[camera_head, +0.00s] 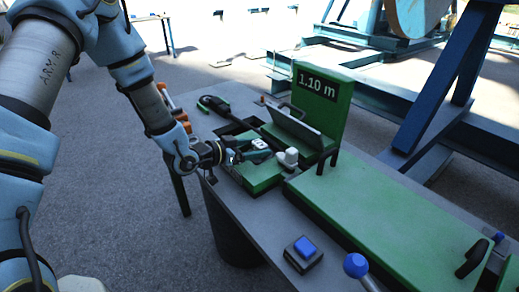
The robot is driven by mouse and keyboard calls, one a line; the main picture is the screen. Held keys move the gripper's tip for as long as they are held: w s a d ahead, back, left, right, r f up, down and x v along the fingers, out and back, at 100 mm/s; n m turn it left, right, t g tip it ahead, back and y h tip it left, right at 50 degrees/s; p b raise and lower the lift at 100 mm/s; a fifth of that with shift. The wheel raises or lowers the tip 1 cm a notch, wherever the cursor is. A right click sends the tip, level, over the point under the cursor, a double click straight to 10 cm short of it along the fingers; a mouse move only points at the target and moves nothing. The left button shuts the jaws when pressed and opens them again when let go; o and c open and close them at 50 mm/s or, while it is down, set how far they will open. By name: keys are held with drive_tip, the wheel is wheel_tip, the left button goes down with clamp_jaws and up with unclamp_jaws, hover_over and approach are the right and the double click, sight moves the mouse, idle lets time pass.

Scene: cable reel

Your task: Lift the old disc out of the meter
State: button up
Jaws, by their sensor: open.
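The green meter (335,93) stands on the grey bench and its display reads 1.10 m. A grey flap (298,125) is tilted up on its front. My gripper (262,151) is open, its dark fingers pointing right over a low green block (255,177) left of the meter. A small white piece (259,144) shows beside the fingers; I cannot tell whether it is the old disc or whether the gripper touches it. A white rounded part (287,158) stands just right of the fingertips. No disc can be made out clearly.
The grey bench (246,222) carries a blue push button (304,248), a blue-knobbed lever (355,265) and a long green plate (385,200). A black-handled tool (214,104) lies at the back left. A blue steel frame (440,85) rises at the right.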

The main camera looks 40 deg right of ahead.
drive_tip(key=shift+x, duration=0.9)
clamp_jaws()
